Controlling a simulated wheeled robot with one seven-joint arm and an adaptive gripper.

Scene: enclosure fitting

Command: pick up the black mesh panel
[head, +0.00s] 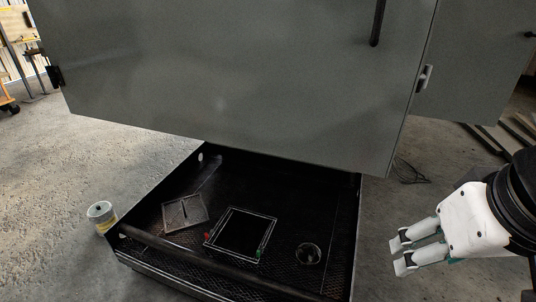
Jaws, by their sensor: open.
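A dark, square panel with a pale outline (241,234) lies in the open black tray below the grey cabinet. A small red piece is at its left edge and a small green piece at its lower right. A smaller grey-brown panel with a mesh-like surface (184,212) lies tilted to its left. I cannot tell for certain which of the two is the black mesh panel. My gripper (401,256) is open and empty at the right, outside the tray and apart from both panels. Its fingers point left.
The black tray (170,248) has raised edges and a mesh-like floor. A round, clear-looking object (308,254) lies in its right part. The grey cabinet front (240,80) overhangs the tray's back. Concrete floor is open at left.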

